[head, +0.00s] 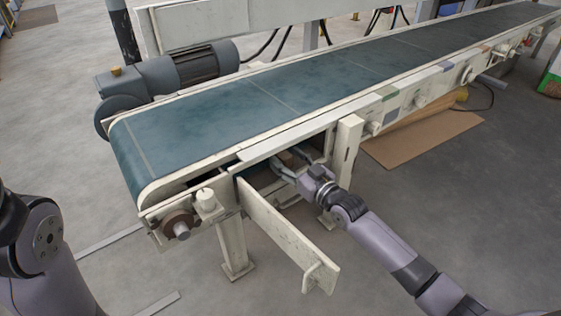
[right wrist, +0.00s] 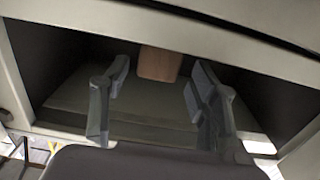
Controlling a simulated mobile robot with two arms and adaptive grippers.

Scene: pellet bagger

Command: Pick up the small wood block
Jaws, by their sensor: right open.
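The small wood block (right wrist: 159,63) is brown and stands on the floor of a dark compartment, toward the back, in the right wrist view. The block lies ahead of and between the fingertips, with visible gaps on both sides. In the head view my right gripper (head: 287,170) enters the opening below the belt. My left gripper is not in view; only part of that arm shows.
The compartment floor (right wrist: 120,118) is bare around the block, with dark walls and a pale frame close above. A pale hinged door (head: 285,235) hangs open left of my right arm. The conveyor belt (head: 250,105) runs above. Brown cardboard (head: 425,138) lies on the floor to the right.

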